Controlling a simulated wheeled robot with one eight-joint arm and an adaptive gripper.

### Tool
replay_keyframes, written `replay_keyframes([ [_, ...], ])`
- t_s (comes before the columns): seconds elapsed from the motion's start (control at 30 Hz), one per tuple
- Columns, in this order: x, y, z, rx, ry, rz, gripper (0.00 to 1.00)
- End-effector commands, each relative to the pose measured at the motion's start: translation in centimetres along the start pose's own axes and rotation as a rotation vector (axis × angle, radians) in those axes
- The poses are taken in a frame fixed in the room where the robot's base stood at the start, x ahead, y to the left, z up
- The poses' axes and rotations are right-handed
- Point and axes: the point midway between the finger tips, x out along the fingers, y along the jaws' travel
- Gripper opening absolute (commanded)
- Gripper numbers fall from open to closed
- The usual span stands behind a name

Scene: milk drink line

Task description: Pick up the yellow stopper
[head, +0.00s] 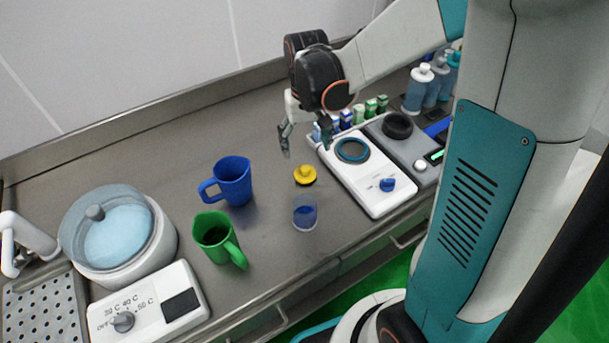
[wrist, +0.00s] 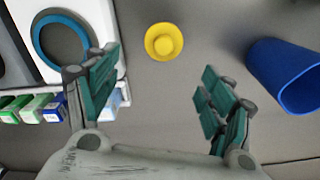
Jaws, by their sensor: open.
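The yellow stopper (head: 305,175) stands on the grey metal counter, with a dark lower rim, between the blue mug and the white device. In the wrist view the stopper (wrist: 164,41) lies beyond the fingertips, roughly between their lines. My gripper (head: 304,141) is above the counter, behind the stopper in the head view. In the wrist view my gripper (wrist: 157,80) has its fingers wide apart with nothing between them.
A clear cup with blue contents (head: 305,212) stands just in front of the stopper. A blue mug (head: 232,181) and green mug (head: 217,238) stand left. A white device (head: 368,178) with a blue knob stands right. Small boxes (head: 358,113) line the back.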

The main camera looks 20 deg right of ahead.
Motion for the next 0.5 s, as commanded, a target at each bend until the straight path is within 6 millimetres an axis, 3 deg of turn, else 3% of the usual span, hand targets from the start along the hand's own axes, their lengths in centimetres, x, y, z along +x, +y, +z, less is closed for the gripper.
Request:
replay_keyframes([
  [0.03,1.4,0.0,-0.1,0.0,0.0,0.0,0.75],
  [0.2,3.7,-0.1,0.0,0.0,0.0,0.0,0.75],
  [0.5,5.4,-0.2,0.1,0.0,0.0,0.0,0.75],
])
